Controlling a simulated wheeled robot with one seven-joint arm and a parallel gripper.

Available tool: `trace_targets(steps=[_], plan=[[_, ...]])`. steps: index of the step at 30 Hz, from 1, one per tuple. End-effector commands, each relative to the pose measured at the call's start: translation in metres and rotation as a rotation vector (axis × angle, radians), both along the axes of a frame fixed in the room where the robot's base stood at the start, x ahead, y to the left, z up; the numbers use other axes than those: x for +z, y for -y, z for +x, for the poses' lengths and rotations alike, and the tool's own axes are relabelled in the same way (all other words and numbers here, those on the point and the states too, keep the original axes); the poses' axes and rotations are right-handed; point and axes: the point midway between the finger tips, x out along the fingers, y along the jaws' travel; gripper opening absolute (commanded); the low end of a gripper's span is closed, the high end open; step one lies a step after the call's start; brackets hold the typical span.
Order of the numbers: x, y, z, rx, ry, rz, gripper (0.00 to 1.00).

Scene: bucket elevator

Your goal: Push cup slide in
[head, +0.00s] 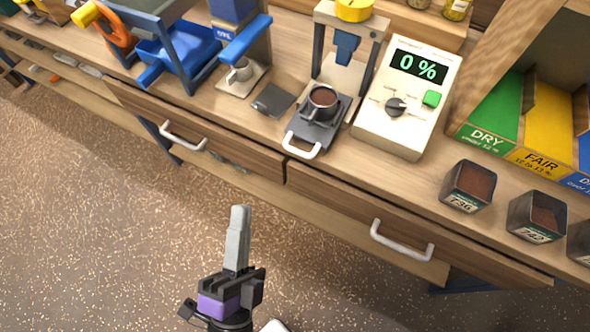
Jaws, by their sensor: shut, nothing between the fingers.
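A dark grey cup (322,102) filled with brown material stands on the cup slide (312,133), a dark tray with a white loop handle (302,149) at its front. The slide sticks out toward the bench's front edge from a grey stand (347,73) with a blue nozzle and a yellow top. The cup sits in front of the nozzle, not under it. My gripper (239,212) is shut and empty, above the floor in front of the bench. It is well apart from the slide handle, below and left of it in the picture.
A white meter (408,97) reading 0 % stands right of the slide. Drawer handles (402,241) stick out from the bench front. Labelled sample tins (468,187) stand at right. The floor is clear.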

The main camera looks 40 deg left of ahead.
Motion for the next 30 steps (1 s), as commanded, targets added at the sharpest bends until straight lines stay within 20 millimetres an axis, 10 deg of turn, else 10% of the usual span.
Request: trace_targets(steps=[5,11,30], plan=[[-0.046,-0.038,-0.010,-0.013,-0.222,0.148,0.00],[-0.097,-0.009,0.011,-0.176,-0.383,0.182,0.00],[-0.084,-0.026,0.095,-0.220,-0.398,0.209,0.00]])
